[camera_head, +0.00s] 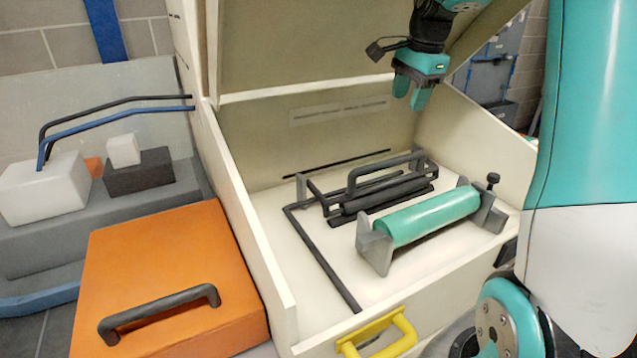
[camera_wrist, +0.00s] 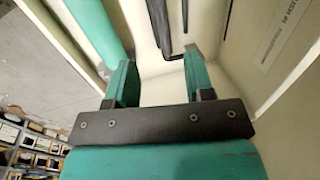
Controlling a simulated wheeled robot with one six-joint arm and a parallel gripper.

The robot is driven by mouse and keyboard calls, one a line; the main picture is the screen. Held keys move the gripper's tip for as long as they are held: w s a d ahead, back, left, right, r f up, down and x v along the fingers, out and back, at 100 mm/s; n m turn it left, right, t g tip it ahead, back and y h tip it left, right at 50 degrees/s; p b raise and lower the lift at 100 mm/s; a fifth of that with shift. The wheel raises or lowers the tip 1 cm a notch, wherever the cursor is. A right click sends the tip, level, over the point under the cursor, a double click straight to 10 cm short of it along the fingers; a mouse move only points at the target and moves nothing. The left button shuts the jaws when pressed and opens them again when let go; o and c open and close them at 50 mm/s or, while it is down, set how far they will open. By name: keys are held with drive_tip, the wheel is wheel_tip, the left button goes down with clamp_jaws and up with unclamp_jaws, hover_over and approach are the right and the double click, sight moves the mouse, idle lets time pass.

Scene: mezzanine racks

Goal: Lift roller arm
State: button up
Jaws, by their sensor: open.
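A dark roller arm frame (camera_head: 385,172) with a raised bar handle and dark rods lies inside the cream box, behind the roller. A teal roller (camera_head: 430,216) sits between two grey brackets in front of it. My gripper (camera_head: 411,95) hangs above the box near its back right, teal fingers pointing down, open and empty, apart from the frame. In the wrist view the two fingers (camera_wrist: 157,82) stand apart with a gap between them. Part of the teal roller (camera_wrist: 95,30) and dark rods (camera_wrist: 160,25) show beyond the fingers.
The cream box (camera_head: 245,215) has raised side walls and an upright lid behind. A yellow handle (camera_head: 405,335) is on its front. An orange block with a dark handle (camera_head: 170,265) stands left. White and dark blocks (camera_head: 45,188) lie beyond it.

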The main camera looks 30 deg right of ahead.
drive_tip(key=s+a+f+n+y, duration=0.1)
drive_tip(key=s+a+n, duration=0.2)
drive_tip(key=a, duration=0.6)
drive_tip(key=s+a+f+n+y+b, duration=0.1)
drive_tip(key=s+a+n, duration=0.3)
drive_tip(key=a+n, duration=0.4)
drive_tip(key=s+a+f+n+y, duration=0.1)
drive_tip(key=s+a+f+n, duration=0.2)
drive_tip(key=a+n, duration=0.3)
drive_tip(key=s+a, duration=0.1)
drive_tip(key=a, duration=0.4)
drive_tip(key=shift+s+a+f+g+b, duration=0.15)
drive_tip(key=shift+a+g+b, duration=0.15)
drive_tip(key=shift+g, duration=0.1)
drive_tip(key=shift+n, duration=0.3)
